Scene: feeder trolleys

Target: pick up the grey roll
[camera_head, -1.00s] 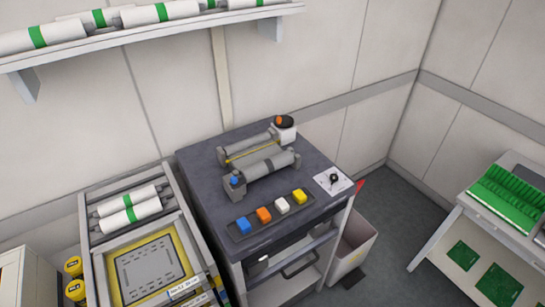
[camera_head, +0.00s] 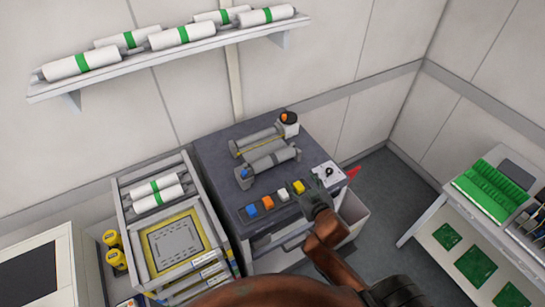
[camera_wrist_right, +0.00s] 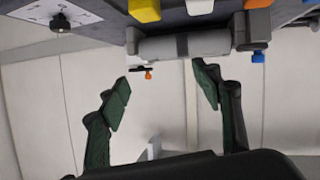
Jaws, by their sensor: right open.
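The grey roll (camera_head: 271,160) lies in a holder on the dark-topped trolley (camera_head: 214,157), a darker band around its middle. A second grey cylinder (camera_head: 256,140) lies behind it. In the right wrist view the roll (camera_wrist_right: 158,47) shows beyond the fingers, near the top. My right gripper (camera_head: 317,192) is over the trolley's front right part, beside the yellow block, to the right of and nearer than the roll. Its two green-padded fingers (camera_wrist_right: 165,92) are spread and empty, apart from the roll. My left gripper is not in view.
Blue, orange, white and yellow blocks (camera_head: 298,187) line the trolley's front. A white container with a dark and orange top (camera_head: 289,123) stands at the back. White rolls with green bands lie on the wall shelf (camera_head: 160,55) and left rack (camera_head: 126,206). A bin (camera_head: 352,215) stands right.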

